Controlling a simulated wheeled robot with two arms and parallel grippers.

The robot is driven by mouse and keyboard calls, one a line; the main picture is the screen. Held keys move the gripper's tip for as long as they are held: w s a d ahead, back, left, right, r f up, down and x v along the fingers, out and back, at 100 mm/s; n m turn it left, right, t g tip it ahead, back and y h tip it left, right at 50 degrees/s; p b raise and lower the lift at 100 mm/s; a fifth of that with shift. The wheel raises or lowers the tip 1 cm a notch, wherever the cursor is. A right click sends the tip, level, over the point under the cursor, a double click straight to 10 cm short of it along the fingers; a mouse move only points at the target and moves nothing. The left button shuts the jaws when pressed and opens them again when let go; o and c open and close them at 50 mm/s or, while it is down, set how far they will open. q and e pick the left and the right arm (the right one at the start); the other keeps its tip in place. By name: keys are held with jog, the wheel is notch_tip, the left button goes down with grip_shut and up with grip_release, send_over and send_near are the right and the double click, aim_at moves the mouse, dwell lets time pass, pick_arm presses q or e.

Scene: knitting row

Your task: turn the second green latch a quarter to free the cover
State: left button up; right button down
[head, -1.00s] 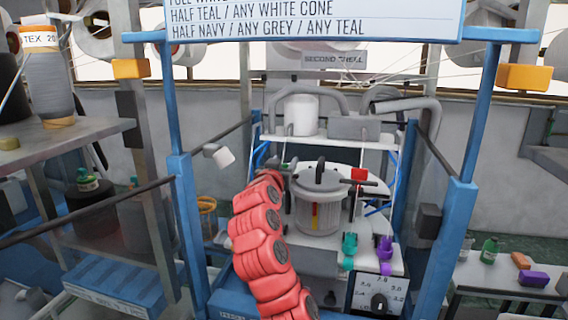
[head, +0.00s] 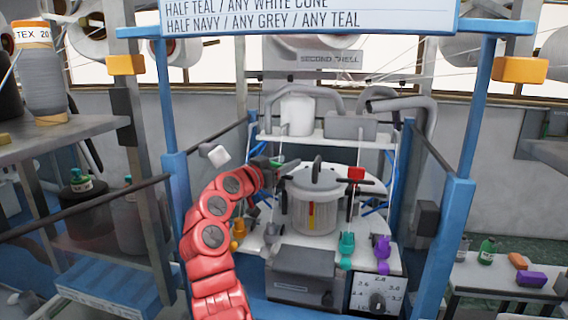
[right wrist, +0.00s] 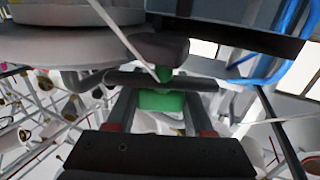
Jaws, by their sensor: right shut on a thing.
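The cover (head: 316,178) is a round grey lid with a dark upright handle, on top of the grey cylinder of the knitting machine. A green latch (head: 290,163) shows at the cover's back left edge. My right gripper (head: 268,163) reaches it from the left on the red arm. In the right wrist view the green latch (right wrist: 161,101) sits between the two dark fingers, and my right gripper (right wrist: 160,112) is shut on it. A dark bar and a rounded dark knob stand just beyond the latch. My left gripper is out of view.
A red block (head: 356,174) is on a post right of the cover. Blue frame posts (head: 452,225) flank the machine. A white block (head: 214,155) hangs left of the gripper.

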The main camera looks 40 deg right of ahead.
jog(key=shift+c, duration=1.4)
grip_release()
jog(key=s+a+r+b, duration=0.2)
jog(key=s+a+b, duration=0.1)
jog(key=s, duration=0.3)
jog(key=s+a+r+b, duration=0.3)
jog(key=s+a+b, duration=0.1)
jog(key=s, duration=0.3)
jog(key=shift+v, duration=0.95)
jog(key=shift+w, duration=0.1)
